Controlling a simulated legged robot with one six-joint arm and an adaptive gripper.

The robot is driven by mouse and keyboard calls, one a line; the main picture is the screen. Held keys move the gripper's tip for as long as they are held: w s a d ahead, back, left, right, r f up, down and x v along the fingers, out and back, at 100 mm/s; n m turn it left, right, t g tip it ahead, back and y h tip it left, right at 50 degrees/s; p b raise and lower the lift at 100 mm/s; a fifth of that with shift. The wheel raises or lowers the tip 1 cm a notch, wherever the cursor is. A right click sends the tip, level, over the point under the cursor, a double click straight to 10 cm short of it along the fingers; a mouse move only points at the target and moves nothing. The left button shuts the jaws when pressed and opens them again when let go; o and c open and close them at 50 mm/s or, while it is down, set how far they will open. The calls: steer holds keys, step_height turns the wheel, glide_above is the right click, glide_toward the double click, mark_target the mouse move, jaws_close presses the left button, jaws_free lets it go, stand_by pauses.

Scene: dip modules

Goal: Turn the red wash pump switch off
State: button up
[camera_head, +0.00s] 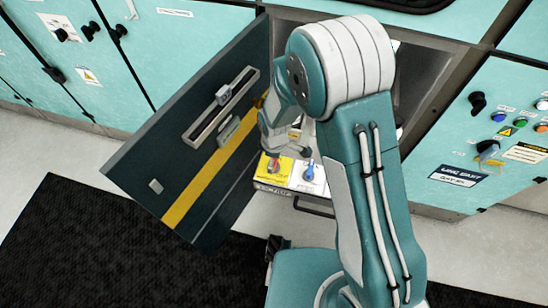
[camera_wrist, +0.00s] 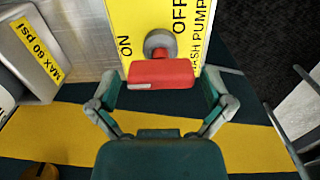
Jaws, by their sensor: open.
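The red wash pump switch (camera_wrist: 161,74) sits on a yellow plate (camera_wrist: 185,15) lettered ON, OFF and WASH PUMP in the wrist view. Its red handle lies crosswise in front of a round grey base. My gripper (camera_wrist: 162,84) is open, with one finger on each side of the handle and gaps between. I cannot tell which setting the handle points to. In the head view the red switch (camera_head: 273,166) shows just below my gripper (camera_head: 285,149), which the arm partly hides.
A blue switch (camera_head: 308,173) on a white plate stands right beside the red one. An open dark door (camera_head: 195,150) with a yellow stripe is close on the left. A control panel (camera_head: 490,130) with knobs and buttons is at the right. A "MAX 60 PSI" label (camera_wrist: 38,47) is nearby.

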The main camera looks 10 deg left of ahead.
steer(key=c, duration=1)
steer(key=shift+o, duration=0.2)
steer(key=shift+m, duration=0.3)
steer(key=m, duration=1.3)
steer(key=shift+s+m, duration=0.1)
steer(key=shift+m, duration=2.1)
